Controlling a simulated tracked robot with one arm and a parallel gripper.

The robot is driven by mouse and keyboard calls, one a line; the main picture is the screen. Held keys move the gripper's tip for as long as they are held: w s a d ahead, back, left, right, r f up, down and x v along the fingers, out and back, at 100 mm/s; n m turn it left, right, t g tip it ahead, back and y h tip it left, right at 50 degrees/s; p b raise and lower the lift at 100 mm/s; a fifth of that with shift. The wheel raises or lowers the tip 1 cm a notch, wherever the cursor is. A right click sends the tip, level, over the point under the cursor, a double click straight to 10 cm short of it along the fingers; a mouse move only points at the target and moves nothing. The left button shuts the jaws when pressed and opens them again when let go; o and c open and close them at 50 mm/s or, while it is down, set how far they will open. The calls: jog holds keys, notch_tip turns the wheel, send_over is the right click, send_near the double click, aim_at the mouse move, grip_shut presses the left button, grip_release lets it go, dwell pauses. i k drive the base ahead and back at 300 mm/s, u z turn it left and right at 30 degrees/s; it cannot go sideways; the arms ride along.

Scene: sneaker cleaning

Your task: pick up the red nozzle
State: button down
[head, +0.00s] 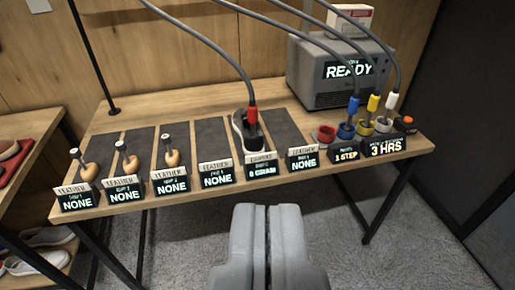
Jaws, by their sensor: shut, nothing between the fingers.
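The red nozzle (252,116) hangs at the end of a grey hose and points down at a shoe (240,132) on a dark mat in the middle of the table. Its tip is hidden at the shoe's opening. My gripper (265,212) is shut and empty at the bottom centre of the view. It is in front of the table, apart from the nozzle, which appears above and slightly left of it.
A red holder (323,134) stands empty on the table (190,107). Blue (353,104), yellow (373,103) and white (391,101) nozzles stand to its right, below a grey machine (330,72). Label signs (217,178) line the front edge. Shoe trees (173,157) stand left.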

aim_at(252, 108)
jog(key=u, duration=0.45)
jog(key=k, duration=1.2)
jog(key=u, duration=0.55)
jog(key=i, duration=1.3)
jog(key=z, duration=0.75)
jog(key=i, duration=1.05)
jog(key=z, duration=1.05)
jog(key=i, duration=0.5)
jog(key=z, duration=0.25)
jog(key=k, duration=0.8)
jog(key=z, duration=0.2)
